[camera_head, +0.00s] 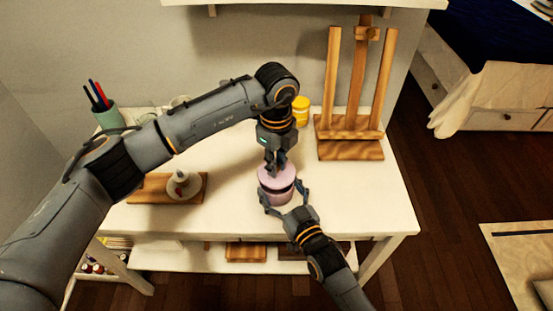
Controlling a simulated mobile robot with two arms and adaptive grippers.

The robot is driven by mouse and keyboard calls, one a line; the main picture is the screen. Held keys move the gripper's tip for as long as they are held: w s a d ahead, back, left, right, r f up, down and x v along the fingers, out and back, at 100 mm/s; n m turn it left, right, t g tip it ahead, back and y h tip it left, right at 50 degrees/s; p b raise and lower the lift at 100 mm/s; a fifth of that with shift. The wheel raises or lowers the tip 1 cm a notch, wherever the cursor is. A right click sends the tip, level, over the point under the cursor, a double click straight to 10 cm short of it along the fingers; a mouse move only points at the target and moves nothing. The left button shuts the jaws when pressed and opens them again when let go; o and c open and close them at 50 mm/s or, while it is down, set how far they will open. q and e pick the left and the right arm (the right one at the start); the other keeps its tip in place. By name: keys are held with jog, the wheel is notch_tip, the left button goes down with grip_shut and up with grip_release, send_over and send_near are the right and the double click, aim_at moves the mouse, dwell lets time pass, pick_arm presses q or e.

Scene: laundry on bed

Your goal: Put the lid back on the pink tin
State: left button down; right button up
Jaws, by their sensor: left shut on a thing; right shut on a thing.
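The pink tin (277,197) stands upright near the front middle of the white table. Its pink lid (268,177) is over the top of the tin; a dark line shows beneath it, and I cannot tell whether it is seated or slightly above the rim. My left gripper (276,168) points down from above and is shut on the lid; its fingertips partly hide the lid's middle. My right gripper (284,195) reaches in from the front right, with a finger on either side of the tin, shut on its body.
A wooden easel (350,146) stands at the back right, beside a yellow jar (301,105). A wooden board (140,190) with a small white pot (184,186) lies at left. A green cup (107,117) holds pens at the back left. The table's right front is clear.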

pick_arm(q)
jog(key=shift+f, duration=0.1)
dwell(0.3)
jog(key=shift+f, duration=0.8)
jog(key=shift+f, duration=0.65)
jog(key=c, duration=1.2)
grip_release()
jog(key=shift+o, duration=0.2)
notch_tip(320, 180, up, 12)
jog(key=shift+r, duration=0.1)
